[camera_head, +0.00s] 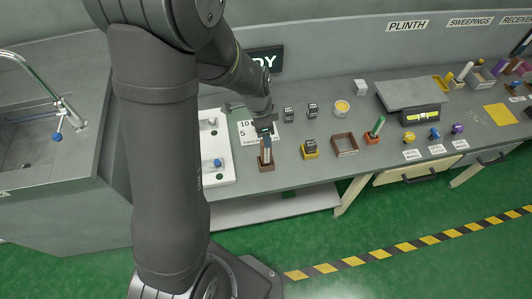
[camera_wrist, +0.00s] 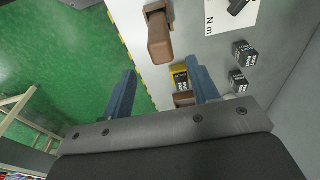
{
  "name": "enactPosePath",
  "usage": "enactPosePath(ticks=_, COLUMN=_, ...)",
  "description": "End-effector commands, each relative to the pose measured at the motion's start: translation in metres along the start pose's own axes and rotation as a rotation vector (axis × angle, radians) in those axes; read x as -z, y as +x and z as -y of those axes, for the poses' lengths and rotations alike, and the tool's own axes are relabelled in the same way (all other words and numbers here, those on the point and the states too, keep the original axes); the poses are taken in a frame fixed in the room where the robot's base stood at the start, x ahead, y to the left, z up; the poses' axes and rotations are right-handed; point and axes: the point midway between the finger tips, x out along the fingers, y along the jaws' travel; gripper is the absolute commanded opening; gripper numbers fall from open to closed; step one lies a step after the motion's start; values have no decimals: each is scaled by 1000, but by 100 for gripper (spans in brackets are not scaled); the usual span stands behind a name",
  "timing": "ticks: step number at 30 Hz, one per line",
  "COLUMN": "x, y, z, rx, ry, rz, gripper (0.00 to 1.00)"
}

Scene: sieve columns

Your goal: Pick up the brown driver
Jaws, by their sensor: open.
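The brown driver (camera_head: 267,153) stands upright in a brown holder (camera_head: 267,166) near the front edge of the bench. In the wrist view the brown driver (camera_wrist: 160,42) shows beyond the fingertips, with part of its holder (camera_wrist: 155,8) at the top. My gripper (camera_head: 265,130) is just above and behind the driver in the head view, and its fingers partly cover that area. In the wrist view my gripper (camera_wrist: 162,73) is open, with two blue-grey fingers apart and nothing held between them.
Two dark blocks (camera_head: 289,114) (camera_head: 312,110) stand behind. A white panel (camera_head: 216,148) lies left.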

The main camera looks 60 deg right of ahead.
Motion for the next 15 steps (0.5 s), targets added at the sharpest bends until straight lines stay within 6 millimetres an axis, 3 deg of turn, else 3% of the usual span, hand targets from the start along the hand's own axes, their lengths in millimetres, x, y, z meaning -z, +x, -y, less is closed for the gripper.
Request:
enactPosePath(ticks=6, x=0, y=33, z=0, rx=-3, ry=-1, rz=1, gripper=55)
enactPosePath(ticks=15, x=-2, y=52, z=0, rx=-3, ry=-1, rz=2, gripper=55)
